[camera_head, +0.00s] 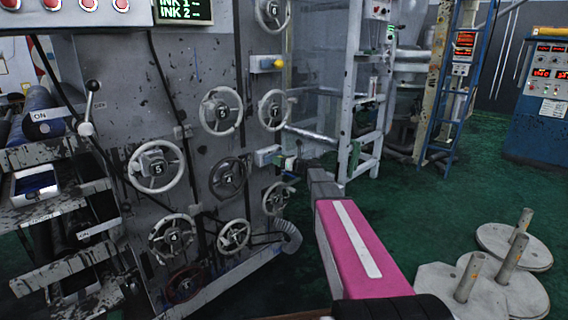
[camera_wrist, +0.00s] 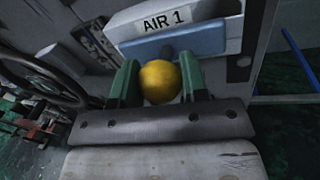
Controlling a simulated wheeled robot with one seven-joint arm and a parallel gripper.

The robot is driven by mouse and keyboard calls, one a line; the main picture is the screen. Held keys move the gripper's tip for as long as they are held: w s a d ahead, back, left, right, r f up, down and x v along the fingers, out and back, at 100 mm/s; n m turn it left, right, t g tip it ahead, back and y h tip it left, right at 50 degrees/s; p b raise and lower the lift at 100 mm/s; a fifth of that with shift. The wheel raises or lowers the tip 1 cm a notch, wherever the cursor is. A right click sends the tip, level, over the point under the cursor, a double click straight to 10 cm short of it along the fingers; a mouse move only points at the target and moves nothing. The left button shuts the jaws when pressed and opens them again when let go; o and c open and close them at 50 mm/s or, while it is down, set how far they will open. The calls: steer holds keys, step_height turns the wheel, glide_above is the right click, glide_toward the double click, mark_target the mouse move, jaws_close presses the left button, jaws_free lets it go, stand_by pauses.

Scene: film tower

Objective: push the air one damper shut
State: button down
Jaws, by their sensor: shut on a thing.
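The air one damper (camera_wrist: 170,38) fills the top of the wrist view: a pale block labelled AIR 1 with a blue-grey face and a round yellow knob (camera_wrist: 159,82) on a short stem. My gripper (camera_wrist: 160,76) has its green fingers on either side of the knob and is shut on it. In the head view the damper's pale box (camera_head: 265,155) sits on the grey machine panel. My gripper (camera_head: 284,163) is against it, and the knob is hidden there.
Several handwheels surround the damper, one (camera_head: 273,109) above and one (camera_head: 278,197) below. A similar yellow-knobbed damper (camera_head: 268,64) sits higher. Weights with posts (camera_head: 515,245) stand on the green floor at right. A blue ladder (camera_head: 455,90) stands behind.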

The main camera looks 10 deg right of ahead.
steer(key=c, duration=0.7)
jaws_free()
steer(key=shift+o, duration=0.2)
steer(key=v, duration=1.1)
steer(key=s+a+f+n+g+h, duration=0.3)
steer(key=s+a+f+n+g, duration=0.15)
steer(key=s+f+n, duration=0.4)
steer(key=s+a+f+n+g+h, duration=0.2)
steer(key=s+a+f+n+g, duration=0.25)
steer(key=s+f+n, duration=0.35)
steer(key=s+d+f+n+g+h, duration=0.1)
steer(key=s+f+n+h, duration=0.1)
steer(key=s+n+h, duration=0.2)
steer(key=s+d+f+n+g+h, duration=0.2)
steer(key=s+n, duration=0.6)
steer(key=s, duration=0.4)
steer(key=shift+s+f+h, duration=0.2)
steer(key=shift+f+h, duration=0.4)
steer(key=shift+h, duration=0.5)
